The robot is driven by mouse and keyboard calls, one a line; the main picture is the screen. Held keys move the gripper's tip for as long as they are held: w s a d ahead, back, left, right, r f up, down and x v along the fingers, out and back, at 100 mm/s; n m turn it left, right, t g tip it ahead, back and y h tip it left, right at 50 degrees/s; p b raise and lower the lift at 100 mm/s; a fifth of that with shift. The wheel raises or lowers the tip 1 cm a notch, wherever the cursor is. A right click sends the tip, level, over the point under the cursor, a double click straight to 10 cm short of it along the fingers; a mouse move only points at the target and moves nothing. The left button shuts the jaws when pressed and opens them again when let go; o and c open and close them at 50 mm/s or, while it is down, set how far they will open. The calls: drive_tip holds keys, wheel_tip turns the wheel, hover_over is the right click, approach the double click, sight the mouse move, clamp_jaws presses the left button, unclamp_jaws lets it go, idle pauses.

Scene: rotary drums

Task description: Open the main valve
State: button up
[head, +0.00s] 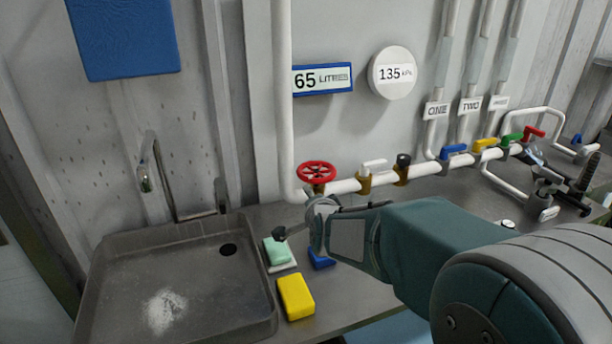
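A red handwheel valve (316,172) sits on a brass fitting where the vertical white pipe meets the horizontal white pipe (343,186), in the head view. Which valve is the main one is not labelled. My gripper (298,222) is at the end of my teal arm, just below and in front of the red wheel. The wheel looks clear above it, and I see no grip on it. A dark fingertip points left over the counter. The gripper is small and partly hidden by its own wrist, so its opening is unclear.
White (374,165) and black (403,161) valves follow along the pipe, then coloured levers. A 65 litres display (322,79) and a 135 kPa gauge (393,73) hang above. A sink (180,290), yellow sponge (296,297) and green soap (276,251) lie left. A dark device (565,190) stands right.

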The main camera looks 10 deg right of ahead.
sight(307, 175)
drive_tip(key=w+f+m+t+h, duration=0.1)
drive_tip(key=w+m, duration=0.1)
drive_tip(key=w, duration=0.4)
drive_tip(key=w+d+f+m+t, duration=0.1)
drive_tip(key=w+f+m, duration=0.1)
drive_tip(key=w, duration=0.4)
drive_tip(key=w+f+m+t+h, duration=0.1)
drive_tip(key=w+m, duration=0.1)
drive_tip(key=w, duration=0.4)
drive_tip(key=shift+d+f+m+h, duration=0.3)
drive_tip(key=shift+f, duration=0.05)
clamp_jaws()
